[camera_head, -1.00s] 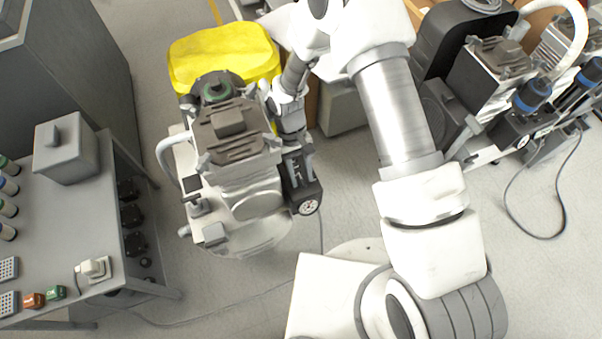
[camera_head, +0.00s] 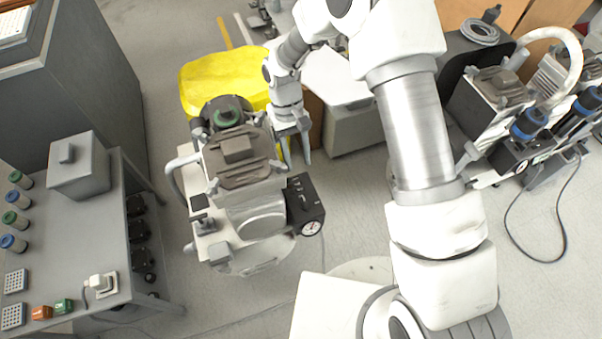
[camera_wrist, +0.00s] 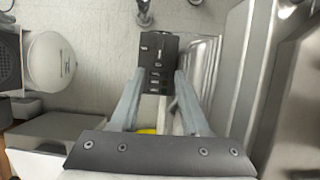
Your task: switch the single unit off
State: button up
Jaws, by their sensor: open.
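The single unit (camera_head: 237,165) is a grey and silver compressor standing alone on the floor at centre left in the head view. Its black control box (camera_head: 304,203), with a round gauge (camera_head: 311,228), sits on its right side. The box also shows in the wrist view (camera_wrist: 158,60), with several small dark and light details on its face; the switch position is too small to tell. My gripper (camera_head: 296,158) is open and empty, just behind the box in the head view. In the wrist view both fingers (camera_wrist: 160,76) point toward the box, apart from each other.
A yellow-covered thing (camera_head: 215,72) stands behind the unit. A grey bench (camera_head: 65,230) with a box and plug is at left. More compressors (camera_head: 497,100) stand at right with a cable on the floor.

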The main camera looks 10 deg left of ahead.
jog(key=shift+v, duration=1.9)
jog(key=shift+r, duration=0.1)
jog(key=d+r+m+t+y, duration=0.1)
jog(key=d+r+t, duration=0.1)
jog(key=d+r, duration=0.6)
jog(key=d+r+m+t+y, duration=0.15)
jog(key=d+r, duration=0.25)
jog(key=r, duration=0.8)
jog(key=s+d+r+m+t, duration=0.4)
jog(key=s+d+r+t, duration=0.2)
jog(key=s+d+r, duration=0.55)
notch_tip(320, 180, up, 15)
jog(key=s+p, duration=0.2)
jog(key=p, duration=1.4)
jog(key=shift+s+d+f, duration=0.2)
jog(key=shift+s+d, duration=0.2)
jog(key=shift+d, duration=0.1)
